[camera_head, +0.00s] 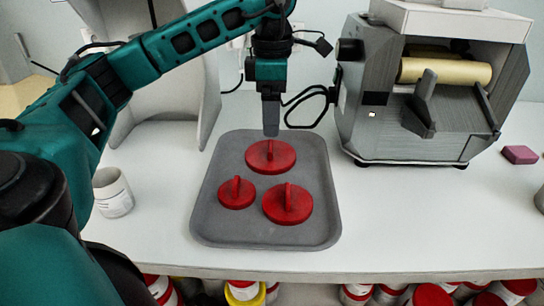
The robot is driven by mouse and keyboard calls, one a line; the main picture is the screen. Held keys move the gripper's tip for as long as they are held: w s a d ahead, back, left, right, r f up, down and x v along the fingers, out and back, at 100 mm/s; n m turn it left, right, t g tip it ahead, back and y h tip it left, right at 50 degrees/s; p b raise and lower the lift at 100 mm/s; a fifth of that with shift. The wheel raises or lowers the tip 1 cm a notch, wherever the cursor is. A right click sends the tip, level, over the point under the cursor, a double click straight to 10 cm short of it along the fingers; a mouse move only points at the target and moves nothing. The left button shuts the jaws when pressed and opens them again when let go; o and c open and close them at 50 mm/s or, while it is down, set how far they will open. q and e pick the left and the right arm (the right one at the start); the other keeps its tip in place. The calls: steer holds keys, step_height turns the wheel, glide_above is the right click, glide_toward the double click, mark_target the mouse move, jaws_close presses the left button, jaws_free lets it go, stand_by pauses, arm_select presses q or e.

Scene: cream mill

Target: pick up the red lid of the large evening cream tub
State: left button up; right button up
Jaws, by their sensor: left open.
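Three round red lids with upright grip fins lie on a grey tray (208,218). One wide lid (258,160) lies at the back of the tray. A smaller lid (228,199) lies at the front left. Another wide lid (277,211) lies at the front right. I cannot tell by any label which belongs to the large evening cream tub. My left gripper (271,130) points down just above the back lid's fin, open and empty; its fingers are seen edge-on. Whether it touches the fin is unclear. My right gripper is out of view.
A white labelled tub (113,194) stands left of the tray. A grey machine with a gold roller (445,71) stands at the back right, near a purple block (520,155). Red-lidded tubs (429,295) sit below the counter's front edge.

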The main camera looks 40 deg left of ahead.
mark_target(271, 145)
arm_select(q)
steer(key=f+b, duration=0.1)
steer(key=f, duration=0.6)
steer(key=shift+a, duration=0.2)
steer(key=shift+c, duration=0.5)
steer(key=c, duration=1)
steer(key=shift+r, duration=0.1)
